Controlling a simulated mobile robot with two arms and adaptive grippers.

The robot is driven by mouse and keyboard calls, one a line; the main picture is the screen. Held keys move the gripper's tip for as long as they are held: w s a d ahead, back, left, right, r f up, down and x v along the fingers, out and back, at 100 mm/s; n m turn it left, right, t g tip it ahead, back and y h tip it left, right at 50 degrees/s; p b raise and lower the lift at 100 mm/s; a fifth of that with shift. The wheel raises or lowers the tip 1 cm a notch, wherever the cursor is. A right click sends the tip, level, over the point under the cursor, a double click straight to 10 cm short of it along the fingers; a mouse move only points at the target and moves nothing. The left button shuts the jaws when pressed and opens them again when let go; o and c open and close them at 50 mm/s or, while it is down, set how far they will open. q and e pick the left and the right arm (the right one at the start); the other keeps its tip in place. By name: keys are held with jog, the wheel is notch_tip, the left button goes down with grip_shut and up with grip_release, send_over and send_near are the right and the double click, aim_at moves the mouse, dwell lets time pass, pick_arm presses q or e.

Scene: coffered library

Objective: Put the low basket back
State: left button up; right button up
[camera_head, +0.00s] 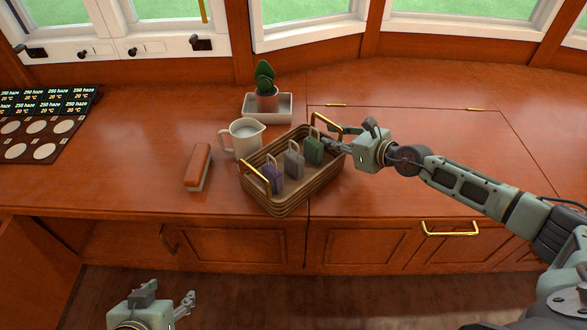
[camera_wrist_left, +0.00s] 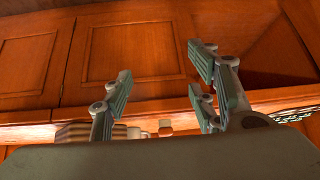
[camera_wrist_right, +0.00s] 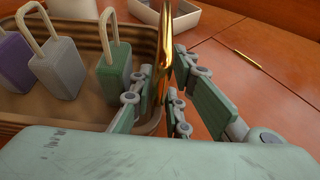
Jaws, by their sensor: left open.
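The low basket (camera_head: 290,200) is a brown woven tray with two gold handles, standing on the wooden counter. It holds a purple, a grey and a green lock-shaped block, upright with loops on top. My right gripper (camera_head: 331,144) is at its far right end. In the right wrist view, the fingers (camera_wrist_right: 161,95) are closed in on both sides of the gold handle (camera_wrist_right: 164,50); the exact contact is partly hidden. The basket wall (camera_wrist_right: 60,128) shows beside them. My left gripper (camera_head: 187,304) is open and empty, low in front of the cabinets; its spread fingers show in the left wrist view (camera_wrist_left: 165,95).
A cream pitcher (camera_head: 242,139) stands close behind the basket's left side. A red-brown brush-like block (camera_head: 198,166) lies left of it. A potted cactus (camera_head: 266,88) sits on a white tray (camera_head: 281,112) behind. A dark panel (camera_head: 40,125) lies far left. The counter's right side is clear.

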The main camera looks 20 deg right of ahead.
jog(key=x, duration=0.3)
jog(key=shift+d+f+b, duration=0.1)
jog(key=shift+b, duration=0.25)
jog(key=shift+w, duration=0.1)
pick_arm(q)
jog(key=shift+w+d+r+t+h, duration=0.1)
jog(key=shift+w+d+r+t, duration=0.15)
jog(key=shift+w+r+t, duration=0.35)
jog(key=shift+w+d+r+t+h, duration=0.1)
jog(key=shift+w+d+r+t, duration=0.2)
jog(key=shift+w, duration=0.55)
jog(key=shift+w+d+r+t+h, duration=0.1)
jog(key=shift+w+d+r+t, duration=0.15)
jog(key=shift+w+r, duration=0.4)
pick_arm(e)
grip_shut()
pick_arm(q)
jog(key=shift+w+f, duration=0.1)
